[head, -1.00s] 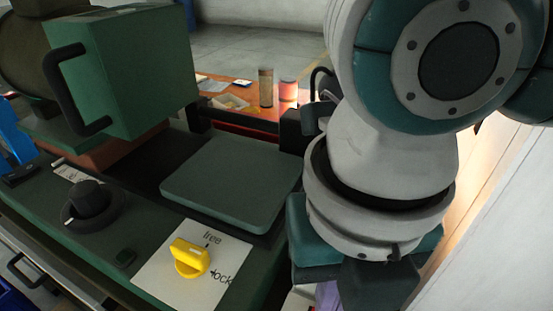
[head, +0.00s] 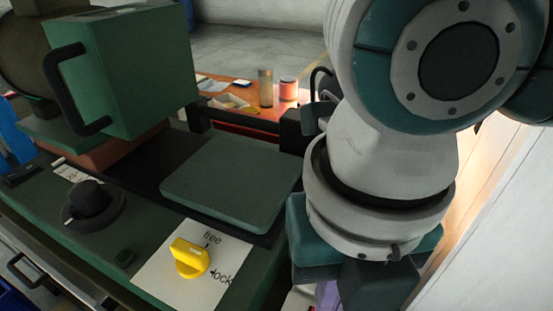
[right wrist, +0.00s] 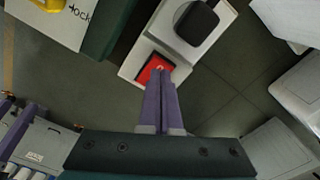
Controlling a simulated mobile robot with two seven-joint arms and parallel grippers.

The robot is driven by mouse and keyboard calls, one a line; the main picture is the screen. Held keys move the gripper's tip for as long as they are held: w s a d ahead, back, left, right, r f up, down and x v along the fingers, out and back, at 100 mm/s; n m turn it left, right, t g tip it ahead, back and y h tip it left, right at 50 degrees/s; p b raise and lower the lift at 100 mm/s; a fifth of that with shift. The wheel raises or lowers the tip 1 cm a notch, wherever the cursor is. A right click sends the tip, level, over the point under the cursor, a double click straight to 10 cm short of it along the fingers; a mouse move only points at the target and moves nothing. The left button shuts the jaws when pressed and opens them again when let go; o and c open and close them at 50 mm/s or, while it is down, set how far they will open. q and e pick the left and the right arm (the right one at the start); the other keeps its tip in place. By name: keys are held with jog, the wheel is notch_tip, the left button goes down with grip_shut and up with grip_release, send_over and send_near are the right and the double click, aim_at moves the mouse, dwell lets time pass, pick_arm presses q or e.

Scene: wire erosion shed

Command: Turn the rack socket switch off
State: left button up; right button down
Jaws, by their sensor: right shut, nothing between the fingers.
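The rack socket is a white block (right wrist: 137,66) in the right wrist view, with a red rocker switch (right wrist: 151,71) on it. A black plug (right wrist: 197,23) sits in its other end. My right gripper (right wrist: 160,76) is shut and empty, its purple fingers together. Their tips overlap the red switch in the picture and partly hide it; I cannot tell whether they touch it. Which way the switch is tipped is not clear. In the head view my right arm hides most of this area, and only a bit of purple finger (head: 327,295) shows. My left gripper is not in view.
A green machine bed left of my right arm carries a yellow free/lock knob (head: 190,258), a black knob (head: 92,205) and a flat green plate (head: 232,182). An orange table (head: 250,112) with small items stands behind. A pale panel (head: 500,230) is at the right.

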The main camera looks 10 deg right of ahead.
jog(key=shift+f+b, duration=0.55)
jog(key=shift+f, duration=0.4)
jog(key=shift+r, duration=0.15)
dwell(0.3)
notch_tip(320, 180, up, 7)
jog(key=p, duration=0.8)
jog(key=shift+a, duration=0.1)
